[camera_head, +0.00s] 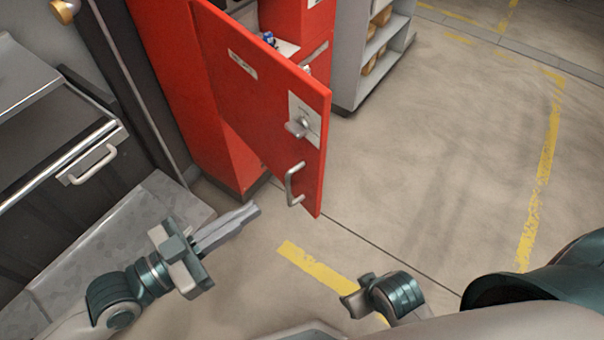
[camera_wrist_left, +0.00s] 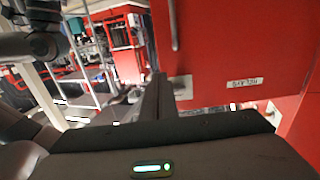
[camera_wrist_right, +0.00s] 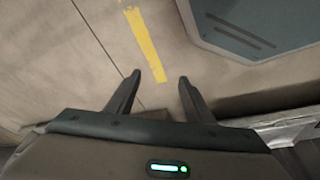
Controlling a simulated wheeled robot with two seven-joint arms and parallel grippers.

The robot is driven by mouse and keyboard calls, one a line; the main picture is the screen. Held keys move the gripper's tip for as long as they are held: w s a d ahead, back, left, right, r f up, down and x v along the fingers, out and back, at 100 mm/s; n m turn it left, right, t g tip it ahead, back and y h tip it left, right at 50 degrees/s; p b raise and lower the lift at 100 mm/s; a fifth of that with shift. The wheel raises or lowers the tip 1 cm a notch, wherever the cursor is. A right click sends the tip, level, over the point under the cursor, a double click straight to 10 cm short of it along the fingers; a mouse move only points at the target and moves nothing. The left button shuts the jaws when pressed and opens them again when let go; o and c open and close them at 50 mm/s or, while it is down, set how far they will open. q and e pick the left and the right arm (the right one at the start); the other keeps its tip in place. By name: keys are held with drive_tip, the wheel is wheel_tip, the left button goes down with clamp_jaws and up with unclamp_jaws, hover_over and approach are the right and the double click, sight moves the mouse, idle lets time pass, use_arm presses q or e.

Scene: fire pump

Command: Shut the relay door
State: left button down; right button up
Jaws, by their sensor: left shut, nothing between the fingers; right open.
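The red relay door (camera_head: 262,95) stands swung open from its red cabinet (camera_head: 168,60). It carries a label plate, a latch (camera_head: 300,125) and a silver bar handle (camera_head: 293,184) near its free edge. My left gripper (camera_head: 252,211) is shut and empty, low in front of the door and left of the handle, apart from it in the head view. In the left wrist view its fingers (camera_wrist_left: 155,98) point toward the red door (camera_wrist_left: 230,50) and its label. My right gripper (camera_wrist_right: 160,78) is open and empty over bare floor; its fingers are unclear in the head view.
A dark cabinet with a silver handle (camera_head: 92,165) stands at the left. A grey shelf (camera_head: 365,55) with several boxes stands behind the door. The floor (camera_head: 430,150) to the right is clear, with yellow lines.

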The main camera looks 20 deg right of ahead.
use_arm(q)
drive_tip(key=d, duration=0.2)
drive_tip(key=p, duration=0.2)
approach(317, 167)
drive_tip(key=x, duration=0.4)
drive_tip(key=shift+w+d, duration=0.2)
drive_tip(key=shift+d, duration=0.2)
drive_tip(key=shift+w+d, duration=0.25)
drive_tip(key=shift+d, duration=0.45)
use_arm(e)
drive_tip(key=shift+g, duration=0.3)
drive_tip(key=x, duration=0.4)
drive_tip(key=shift+s+d+f, duration=0.1)
drive_tip(key=shift+d+f, duration=0.2)
drive_tip(key=shift+f, duration=0.05)
drive_tip(key=shift+r, duration=0.1)
use_arm(q)
drive_tip(key=shift+w+d, duration=0.1)
drive_tip(key=shift+d, duration=0.05)
